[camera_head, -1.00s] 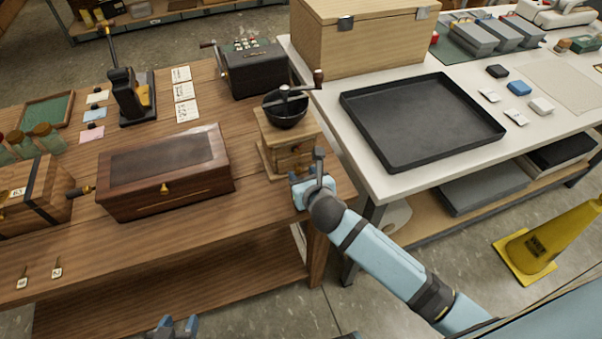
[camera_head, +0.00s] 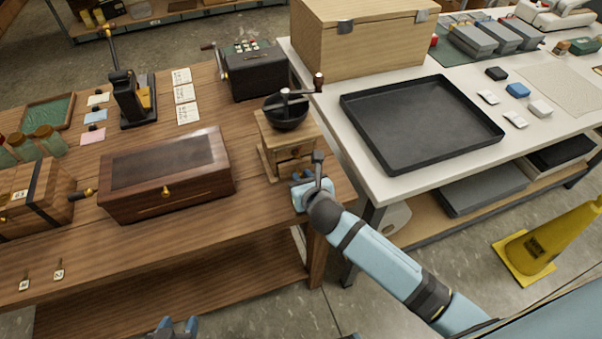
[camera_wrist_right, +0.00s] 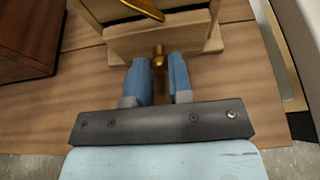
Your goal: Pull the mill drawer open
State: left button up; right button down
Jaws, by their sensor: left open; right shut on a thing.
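The wooden coffee mill (camera_head: 272,132), with a dark bowl and crank on top, stands upright near the right end of the brown table. Its drawer front (camera_wrist_right: 182,42) faces my right gripper in the wrist view, with a brass knob (camera_wrist_right: 158,57) on it. My right gripper (camera_wrist_right: 160,68) is shut on this knob; the blue fingers stand on either side of it. In the head view the right gripper (camera_head: 300,177) hides part of the mill's lower front. How far the drawer is out is hard to tell. My left gripper (camera_head: 175,325) is open and empty at the bottom edge.
A dark wooden box (camera_head: 165,172) stands left of the mill. A black cash-register-like machine (camera_head: 253,70) stands behind it. The white table (camera_head: 370,180) with a black tray (camera_head: 420,120) is close on the right. The table front between box and mill is bare.

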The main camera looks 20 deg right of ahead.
jog(key=s+p, duration=0.2)
jog(key=s, duration=0.3)
jog(key=shift+s+d+r+p, duration=0.1)
jog(key=shift+d+p, duration=0.05)
jog(key=shift+p, duration=0.2)
pick_arm(q)
notch_tip(320, 180, up, 4)
jog(key=shift+f, duration=0.1)
pick_arm(e)
jog(key=c, duration=1)
grip_release()
jog(key=shift+c, duration=0.2)
pick_arm(q)
jog(key=shift+f, duration=0.1)
pick_arm(e)
jog(key=v, duration=1.3)
jog(key=shift+s, duration=0.25)
